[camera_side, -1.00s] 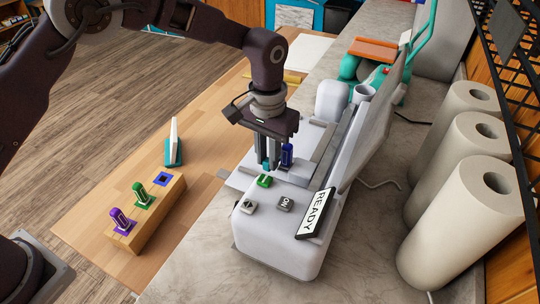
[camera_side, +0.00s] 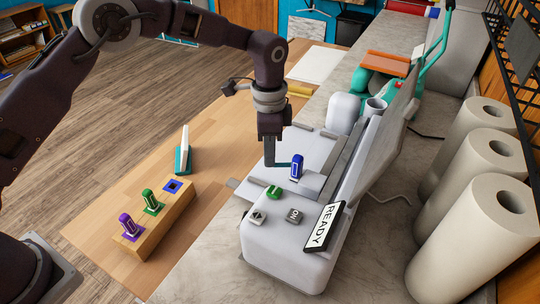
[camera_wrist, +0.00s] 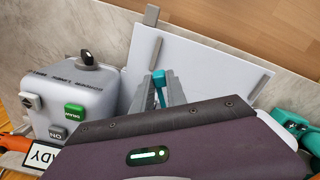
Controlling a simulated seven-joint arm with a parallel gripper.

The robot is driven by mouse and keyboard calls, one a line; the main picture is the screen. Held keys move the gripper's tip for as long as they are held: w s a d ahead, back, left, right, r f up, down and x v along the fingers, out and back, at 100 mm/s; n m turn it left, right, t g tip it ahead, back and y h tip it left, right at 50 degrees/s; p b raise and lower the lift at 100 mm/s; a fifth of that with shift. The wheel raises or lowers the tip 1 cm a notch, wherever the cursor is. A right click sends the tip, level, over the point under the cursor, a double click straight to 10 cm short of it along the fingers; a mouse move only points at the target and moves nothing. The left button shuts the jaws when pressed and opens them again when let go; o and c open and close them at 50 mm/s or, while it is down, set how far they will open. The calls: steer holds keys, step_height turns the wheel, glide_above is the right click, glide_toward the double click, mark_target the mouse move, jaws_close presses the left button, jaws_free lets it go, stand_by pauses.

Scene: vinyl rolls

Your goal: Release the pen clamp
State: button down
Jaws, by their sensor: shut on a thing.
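The blue pen (camera_side: 296,168) stands nearly upright at the pen holder of the grey-white cutting machine (camera_side: 290,262). A thin teal lever (camera_side: 284,164), which looks like the pen clamp, reaches from my gripper to the pen. My gripper (camera_side: 270,160) points down just left of the pen and is shut on this lever. In the wrist view the lever's teal end (camera_wrist: 158,77) shows between the two grey fingers. I cannot tell from these views how far the clamp is turned. The wrist housing hides the lower part of that view.
A wooden block (camera_side: 150,232) holds a purple pen (camera_side: 129,224) and a green pen (camera_side: 150,199), with a blue-rimmed slot (camera_side: 172,186) empty. The machine has buttons and a READY sign (camera_side: 321,227). White rolls (camera_side: 462,235) stand at right.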

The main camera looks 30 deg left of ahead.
steer(key=shift+w+d+m, duration=0.1)
steer(key=shift+w+m, duration=0.8)
steer(key=shift+m, duration=0.95)
steer(key=shift+w+d+m, duration=0.1)
steer(key=shift+w+m, duration=0.8)
steer(key=shift+m, duration=0.9)
steer(key=shift+w+m, duration=0.9)
steer(key=shift+m, duration=0.95)
steer(key=c, duration=1.3)
jaws_free()
steer(key=shift+c, duration=0.2)
steer(key=shift+s, duration=0.1)
